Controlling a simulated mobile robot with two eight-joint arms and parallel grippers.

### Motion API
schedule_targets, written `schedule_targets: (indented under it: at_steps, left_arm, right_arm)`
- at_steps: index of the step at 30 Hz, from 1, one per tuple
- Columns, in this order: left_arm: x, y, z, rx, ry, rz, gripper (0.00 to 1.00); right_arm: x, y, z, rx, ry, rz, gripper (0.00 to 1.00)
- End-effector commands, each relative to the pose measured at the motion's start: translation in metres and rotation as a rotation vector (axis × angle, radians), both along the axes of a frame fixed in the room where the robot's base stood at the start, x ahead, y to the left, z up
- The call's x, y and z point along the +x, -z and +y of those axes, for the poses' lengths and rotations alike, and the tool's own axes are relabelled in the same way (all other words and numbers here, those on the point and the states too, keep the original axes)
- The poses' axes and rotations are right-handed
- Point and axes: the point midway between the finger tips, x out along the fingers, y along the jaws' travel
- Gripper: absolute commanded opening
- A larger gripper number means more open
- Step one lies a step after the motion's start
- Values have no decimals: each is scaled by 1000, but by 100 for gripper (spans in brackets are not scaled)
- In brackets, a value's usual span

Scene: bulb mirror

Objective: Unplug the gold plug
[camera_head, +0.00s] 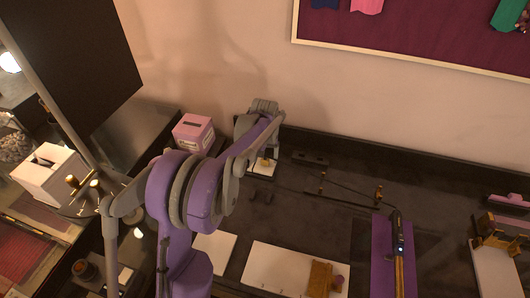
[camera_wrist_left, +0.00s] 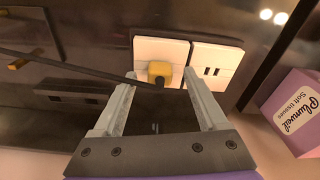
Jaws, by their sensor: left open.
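The gold plug (camera_wrist_left: 159,70) sits in the left white socket plate (camera_wrist_left: 150,47) in the left wrist view, with a dark cord running off to the left. In the head view the plug (camera_head: 265,161) shows small beneath my left arm's end, at the base of the wall. My left gripper (camera_wrist_left: 160,80) is open, one finger on each side of the plug, with visible gaps. Contact is not visible. In the head view the left gripper is largely hidden by its own arm. My right gripper is not in view.
A second socket plate (camera_wrist_left: 216,64) stands right of the plug. A pink tissue box (camera_head: 194,133) is left of the gripper. A purple board (camera_head: 382,255) and a white board (camera_head: 285,268) lie on the dark counter to the right.

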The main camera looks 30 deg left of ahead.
Motion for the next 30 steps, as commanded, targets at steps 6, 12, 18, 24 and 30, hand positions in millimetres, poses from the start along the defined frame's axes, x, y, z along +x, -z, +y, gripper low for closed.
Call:
schedule_targets:
  at_steps: [6, 12, 18, 24, 30]
  left_arm:
    - [0, 1, 0, 0, 0, 0, 75]
    - [0, 1, 0, 0, 0, 0, 50]
    - [0, 1, 0, 0, 0, 0, 14]
    - [0, 1, 0, 0, 0, 0, 33]
    - [0, 1, 0, 0, 0, 0, 0]
  right_arm:
    - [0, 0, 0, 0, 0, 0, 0]
    - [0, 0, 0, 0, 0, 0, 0]
    - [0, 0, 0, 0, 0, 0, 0]
    - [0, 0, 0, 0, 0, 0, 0]
    - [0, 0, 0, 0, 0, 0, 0]
